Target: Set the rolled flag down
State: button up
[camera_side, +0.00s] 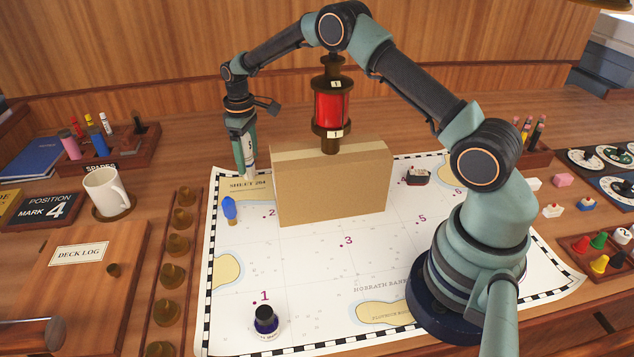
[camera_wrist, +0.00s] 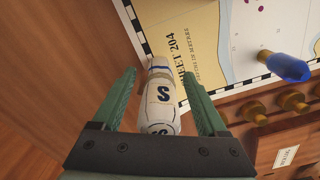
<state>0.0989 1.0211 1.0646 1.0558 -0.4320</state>
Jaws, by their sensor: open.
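The rolled flag is a white roll marked with a dark "S" and a blue-and-tan band. In the wrist view the rolled flag (camera_wrist: 160,97) lies between the two green fingers, with a gap on each side. In the side view the rolled flag (camera_side: 250,158) shows as a pale upright strip at my gripper (camera_side: 246,168), by the chart's far left corner. My gripper also shows in the wrist view (camera_wrist: 160,100); its jaws are open around the flag. Whether the flag's lower end rests on the surface, I cannot tell.
A blue peg-like piece (camera_side: 230,209) is close in front. A mug (camera_side: 107,190) and a rack of knobs (camera_side: 176,270) are left.

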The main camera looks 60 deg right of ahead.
aim_at(246, 145)
notch_tip(246, 145, up, 12)
jog(key=shift+r, duration=0.2)
jog(key=shift+f, duration=0.1)
dwell(0.4)
jog(key=shift+f, duration=4.45)
jog(key=shift+f, duration=0.1)
